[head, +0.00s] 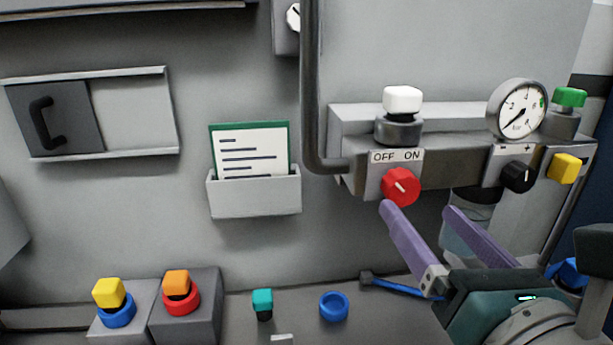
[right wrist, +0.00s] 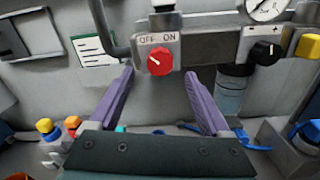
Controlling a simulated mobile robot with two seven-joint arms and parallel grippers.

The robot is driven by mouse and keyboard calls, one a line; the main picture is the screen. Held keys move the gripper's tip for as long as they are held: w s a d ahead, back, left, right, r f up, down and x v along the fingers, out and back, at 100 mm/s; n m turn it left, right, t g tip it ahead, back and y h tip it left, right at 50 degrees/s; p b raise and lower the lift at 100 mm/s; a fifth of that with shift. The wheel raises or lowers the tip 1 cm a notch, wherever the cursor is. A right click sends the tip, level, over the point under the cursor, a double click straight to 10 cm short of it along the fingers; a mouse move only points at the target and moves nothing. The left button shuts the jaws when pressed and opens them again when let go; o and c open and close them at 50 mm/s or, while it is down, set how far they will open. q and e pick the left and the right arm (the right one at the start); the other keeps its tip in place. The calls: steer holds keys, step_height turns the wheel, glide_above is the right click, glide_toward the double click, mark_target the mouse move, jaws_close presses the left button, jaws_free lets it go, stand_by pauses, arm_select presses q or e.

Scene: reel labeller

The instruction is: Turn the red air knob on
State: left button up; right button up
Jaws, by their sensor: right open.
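The red air knob (head: 401,187) sits on the front of the grey air unit, under a label (head: 397,156) reading OFF and ON. Its white pointer mark leans up and to the left, toward OFF. The knob also shows in the right wrist view (right wrist: 159,62), ahead of the fingers and between their lines. My right gripper (head: 417,207) is open and empty, with its purple fingers spread below and to the right of the knob. In the right wrist view the gripper (right wrist: 160,75) has clear space between its fingertips. My left gripper is not in view.
Right of the knob are a black knob (head: 517,176), a pressure gauge (head: 517,108) and a yellow block (head: 564,168). A grey pipe (head: 311,90) runs down left of the unit. A card holder (head: 254,192) hangs on the panel. Coloured caps and rings stand along the bottom.

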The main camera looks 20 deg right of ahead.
mark_target(405, 193)
steer(key=x, duration=0.5)
steer(key=shift+w+d+p, duration=0.1)
steer(key=shift+w+p, duration=0.1)
steer(key=shift+p, duration=0.2)
jaws_close()
